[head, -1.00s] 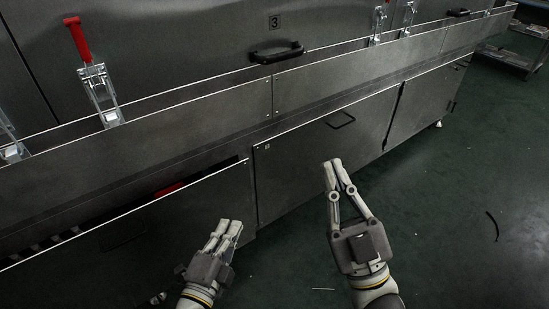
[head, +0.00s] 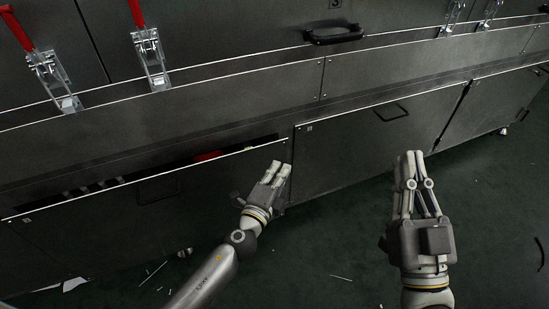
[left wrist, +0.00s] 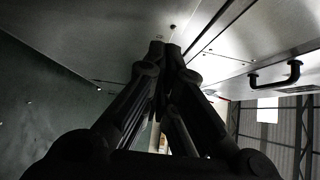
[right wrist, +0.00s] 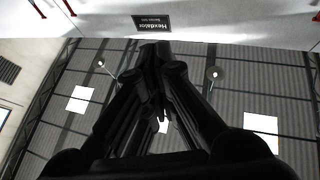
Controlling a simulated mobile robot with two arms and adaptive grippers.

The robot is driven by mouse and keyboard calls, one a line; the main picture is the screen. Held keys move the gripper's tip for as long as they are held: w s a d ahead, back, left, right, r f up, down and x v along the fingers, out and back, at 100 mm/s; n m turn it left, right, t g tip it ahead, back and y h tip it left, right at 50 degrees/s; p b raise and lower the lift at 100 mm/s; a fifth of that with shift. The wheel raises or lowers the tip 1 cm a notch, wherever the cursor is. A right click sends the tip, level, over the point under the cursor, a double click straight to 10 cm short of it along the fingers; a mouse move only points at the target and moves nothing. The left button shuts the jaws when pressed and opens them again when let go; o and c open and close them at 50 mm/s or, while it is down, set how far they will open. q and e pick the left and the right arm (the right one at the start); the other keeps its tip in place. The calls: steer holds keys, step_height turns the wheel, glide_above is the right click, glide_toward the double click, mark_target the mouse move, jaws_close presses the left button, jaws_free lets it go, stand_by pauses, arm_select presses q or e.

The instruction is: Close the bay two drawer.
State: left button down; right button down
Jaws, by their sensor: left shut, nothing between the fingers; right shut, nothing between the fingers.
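A wide grey drawer front (head: 110,215) at the left of the head view stands out from the dryer. A dark gap shows behind its pale top edge, with something red (head: 207,156) inside. Its handle (head: 158,190) is faint in shadow. My left gripper (head: 278,166) is shut and empty, with its fingertips in front of the drawer's right end, just below the top edge; I cannot tell if they touch. In the left wrist view its fingers (left wrist: 164,45) point at a grey metal panel. My right gripper (head: 409,156) is shut and empty, in front of the neighbouring panel.
The neighbouring lower front (head: 350,150) has a handle (head: 391,112) and looks flush. Above run a long ledge, red-handled latches (head: 151,58) and a black handle (head: 334,34) under a number 3 plate. The dark green floor (head: 500,200) is mostly open, with small scraps.

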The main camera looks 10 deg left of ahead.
mark_target(267, 151)
arm_select(q)
steer(key=w, duration=0.1)
steer(key=w+a, duration=0.2)
steer(key=w, duration=0.1)
arm_select(e)
steer(key=shift+s, duration=0.1)
arm_select(q)
steer(key=shift+a, duration=0.1)
